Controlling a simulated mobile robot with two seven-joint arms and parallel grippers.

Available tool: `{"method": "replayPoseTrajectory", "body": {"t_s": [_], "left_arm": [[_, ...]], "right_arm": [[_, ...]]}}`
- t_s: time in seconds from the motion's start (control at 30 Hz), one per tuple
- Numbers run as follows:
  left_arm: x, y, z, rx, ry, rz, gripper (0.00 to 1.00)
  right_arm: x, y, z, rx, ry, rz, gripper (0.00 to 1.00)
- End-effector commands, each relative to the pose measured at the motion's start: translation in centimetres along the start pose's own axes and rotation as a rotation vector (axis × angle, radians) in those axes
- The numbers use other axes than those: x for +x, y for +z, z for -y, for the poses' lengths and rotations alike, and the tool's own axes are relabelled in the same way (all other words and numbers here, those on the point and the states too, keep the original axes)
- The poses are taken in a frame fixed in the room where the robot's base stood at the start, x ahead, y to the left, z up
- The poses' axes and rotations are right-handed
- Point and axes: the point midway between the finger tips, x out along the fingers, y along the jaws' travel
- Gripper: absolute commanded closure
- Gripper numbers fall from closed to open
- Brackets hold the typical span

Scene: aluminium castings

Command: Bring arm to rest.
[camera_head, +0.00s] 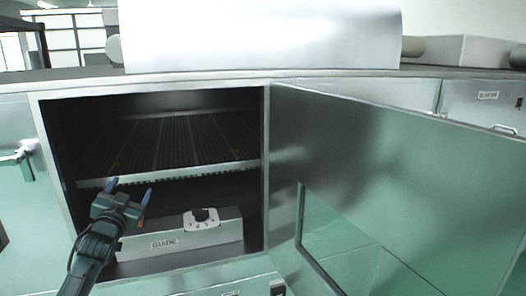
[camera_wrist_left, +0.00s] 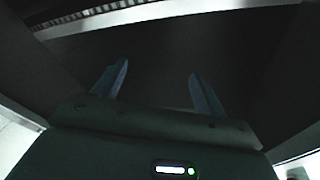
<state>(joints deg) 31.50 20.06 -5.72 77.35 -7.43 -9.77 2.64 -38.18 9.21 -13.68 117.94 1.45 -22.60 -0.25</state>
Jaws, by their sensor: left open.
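My left gripper (camera_head: 131,190) comes in from the lower left in the head view, in front of the open cabinet (camera_head: 262,200). Its two blue fingers are spread apart with nothing between them. The left wrist view also shows the open, empty fingers (camera_wrist_left: 158,88) pointing into the dark interior. My right gripper does not show in either view.
A slatted shelf (camera_head: 215,168) spans the cabinet. The metal door (camera_head: 400,170) stands wide open to the right. A large bright metal piece (camera_head: 262,35) lies on top.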

Motion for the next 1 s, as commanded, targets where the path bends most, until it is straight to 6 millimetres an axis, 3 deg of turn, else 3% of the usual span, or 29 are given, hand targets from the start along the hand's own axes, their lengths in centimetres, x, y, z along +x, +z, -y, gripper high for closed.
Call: {"method": "replayPoseTrajectory", "body": {"t_s": [0.17, 0.37, 0.47, 0.57, 0.7, 0.8, 0.9, 1.0], "left_arm": [[-1.1, 5.1, -1.7, -0.098, 0.052, 0.248, 0.27], [-7.0, 9.5, -8.1, -0.103, 0.149, 0.3, 0.27], [-10.9, 11.6, -11.4, -0.116, 0.204, 0.338, 0.27], [-16.1, 13.6, -15.1, -0.138, 0.269, 0.384, 0.27], [-25.2, 15.7, -20.2, -0.192, 0.366, 0.465, 0.27], [-31.9, 16.0, -22.9, -0.242, 0.424, 0.527, 0.27], [-37.5, 15.6, -24.6, -0.291, 0.467, 0.582, 0.27], [-41.6, 14.9, -25.6, -0.33, 0.492, 0.625, 0.27]], "right_arm": [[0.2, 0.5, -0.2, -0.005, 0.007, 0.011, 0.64], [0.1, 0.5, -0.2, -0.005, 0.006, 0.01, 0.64], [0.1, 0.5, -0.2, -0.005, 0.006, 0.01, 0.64], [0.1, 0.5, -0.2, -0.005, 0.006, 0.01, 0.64], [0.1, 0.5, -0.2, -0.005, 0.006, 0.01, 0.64], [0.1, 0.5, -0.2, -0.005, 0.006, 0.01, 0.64], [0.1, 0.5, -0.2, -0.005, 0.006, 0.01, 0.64], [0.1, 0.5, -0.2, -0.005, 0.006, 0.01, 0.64]]}}
